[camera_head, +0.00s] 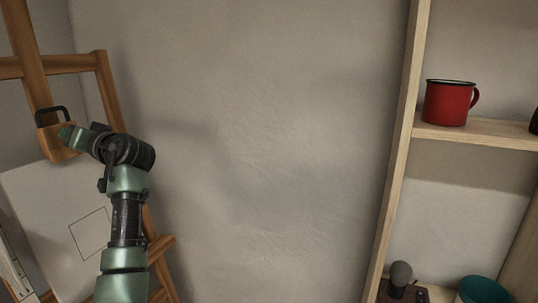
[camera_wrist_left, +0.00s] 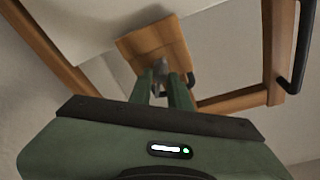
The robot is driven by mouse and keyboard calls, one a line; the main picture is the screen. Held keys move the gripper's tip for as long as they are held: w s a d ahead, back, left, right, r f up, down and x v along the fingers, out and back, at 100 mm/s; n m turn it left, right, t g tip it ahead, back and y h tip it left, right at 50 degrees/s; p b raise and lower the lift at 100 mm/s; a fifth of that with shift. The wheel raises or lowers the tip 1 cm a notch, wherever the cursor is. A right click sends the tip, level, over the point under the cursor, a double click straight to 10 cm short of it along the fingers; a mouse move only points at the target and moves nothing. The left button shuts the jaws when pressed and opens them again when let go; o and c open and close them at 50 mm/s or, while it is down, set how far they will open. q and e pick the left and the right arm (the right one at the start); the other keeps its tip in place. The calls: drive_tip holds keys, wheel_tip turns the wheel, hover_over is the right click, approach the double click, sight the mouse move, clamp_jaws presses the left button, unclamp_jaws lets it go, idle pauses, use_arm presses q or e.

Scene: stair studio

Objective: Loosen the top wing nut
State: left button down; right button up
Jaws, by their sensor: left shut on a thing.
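The wooden easel (camera_head: 104,80) stands at the left of the head view. Its top clamp block (camera_head: 55,148) sits on the mast above a white canvas (camera_head: 50,205). My left gripper (camera_head: 68,134) reaches up to this block. In the left wrist view, the two green fingers of my left gripper (camera_wrist_left: 160,78) are closed around a small grey wing nut (camera_wrist_left: 160,65) on the front of the block (camera_wrist_left: 150,42). In the head view my gripper hides the wing nut. My right gripper is in neither view.
A black handle (camera_head: 52,111) arches over the clamp block, close to my fingers. A wooden shelf unit (camera_head: 400,150) with a red mug (camera_head: 447,103) and a teal bowl (camera_head: 482,291) stands at the right. The wall space between is clear.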

use_arm(q)
drive_tip(key=c, duration=1.6)
unclamp_jaws()
drive_tip(key=shift+o, duration=0.2)
drive_tip(key=v, duration=0.6)
drive_tip(key=shift+w+r, duration=0.3)
drive_tip(key=shift+r, duration=0.2)
drive_tip(key=shift+d, duration=0.15)
